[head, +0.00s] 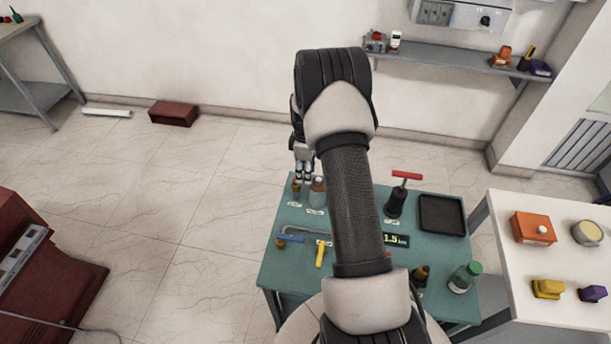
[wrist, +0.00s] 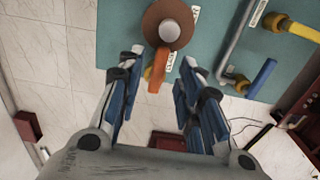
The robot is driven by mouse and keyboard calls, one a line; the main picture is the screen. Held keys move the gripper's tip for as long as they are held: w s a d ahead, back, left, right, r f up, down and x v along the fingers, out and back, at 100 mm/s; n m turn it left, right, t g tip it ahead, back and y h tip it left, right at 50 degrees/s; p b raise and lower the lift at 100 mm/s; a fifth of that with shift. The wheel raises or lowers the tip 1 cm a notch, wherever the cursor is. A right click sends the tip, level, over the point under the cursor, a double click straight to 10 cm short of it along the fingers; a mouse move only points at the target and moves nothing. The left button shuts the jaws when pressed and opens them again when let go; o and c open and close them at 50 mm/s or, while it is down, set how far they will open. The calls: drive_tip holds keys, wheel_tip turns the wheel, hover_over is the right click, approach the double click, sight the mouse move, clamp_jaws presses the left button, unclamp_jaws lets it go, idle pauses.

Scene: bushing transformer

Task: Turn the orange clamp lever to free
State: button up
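The orange clamp lever (wrist: 158,70) shows in the wrist view, pointing down from a round brown part with a grey knob (wrist: 169,30). My gripper (wrist: 161,63) is open, one blue-grey finger on each side of the lever. Gaps show between both fingers and the lever, so it looks untouched; depth is hard to judge. In the head view my gripper (head: 304,172) points down at the back left of the teal table (head: 275,262), by a small brown bottle-shaped object (head: 296,188). The lever cannot be made out there.
Pipes with a blue handle (wrist: 263,77) and a yellow handle (head: 320,254) lie nearby. A grey-brown bottle (head: 317,192) stands just right of my gripper. My arm hides the table's middle.

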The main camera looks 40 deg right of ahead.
drive_tip(key=shift+f, duration=1.1)
drive_tip(key=shift+c, duration=0.5)
clamp_jaws()
